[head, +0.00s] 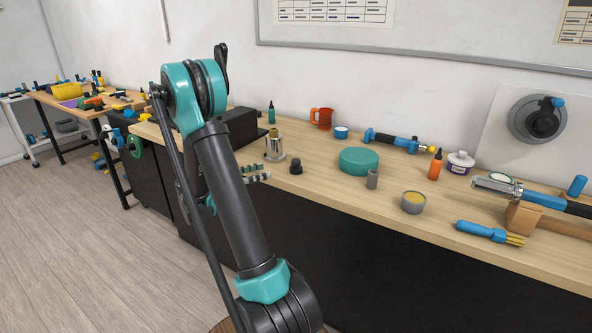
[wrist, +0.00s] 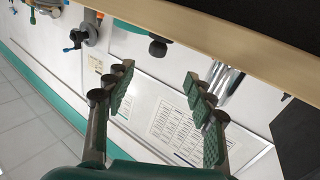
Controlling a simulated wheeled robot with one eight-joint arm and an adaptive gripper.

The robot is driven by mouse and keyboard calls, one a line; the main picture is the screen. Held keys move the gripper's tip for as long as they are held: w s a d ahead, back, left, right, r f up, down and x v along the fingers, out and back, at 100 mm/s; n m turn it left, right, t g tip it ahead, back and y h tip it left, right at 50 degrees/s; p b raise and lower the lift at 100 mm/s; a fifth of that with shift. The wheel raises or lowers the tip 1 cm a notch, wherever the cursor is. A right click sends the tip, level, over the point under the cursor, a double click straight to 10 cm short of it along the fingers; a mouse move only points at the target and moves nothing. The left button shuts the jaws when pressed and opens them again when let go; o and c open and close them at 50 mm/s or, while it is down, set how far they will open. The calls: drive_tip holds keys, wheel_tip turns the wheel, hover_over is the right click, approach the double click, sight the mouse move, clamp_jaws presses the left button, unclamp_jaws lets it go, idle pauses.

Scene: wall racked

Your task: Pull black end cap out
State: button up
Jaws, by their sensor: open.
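A small black stepped piece (head: 296,166), possibly the black end cap, stands on the workbench (head: 325,180) near its front edge. It also shows in the wrist view as a dark rounded piece (wrist: 157,47) beyond my fingertips. My gripper (wrist: 158,76) is open, with nothing between its ridged pads. In the head view its fingers (head: 262,173) show left of the black piece, apart from it, partly hidden by my arm. I cannot tell whether the black piece is set in anything.
A clamped metal tube (head: 497,188) lies farther right. Open floor (head: 90,255) lies left.

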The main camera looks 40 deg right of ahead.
sight(296, 162)
drive_tip(key=d, duration=0.5)
drive_tip(key=s+d, duration=0.1)
drive_tip(key=d, duration=0.2)
drive_tip(key=shift+d, duration=0.3)
drive_tip(key=d, duration=0.2)
drive_tip(key=s+d, duration=0.1)
drive_tip(key=d, duration=0.1)
drive_tip(key=shift+d+r, duration=0.15)
drive_tip(key=shift+s+d, duration=0.1)
drive_tip(key=shift+d, duration=0.5)
drive_tip(key=shift+c, duration=0.4)
drive_tip(key=c, duration=1.1)
wheel_tip(296, 162, up, 20)
drive_tip(key=shift+r, duration=0.1)
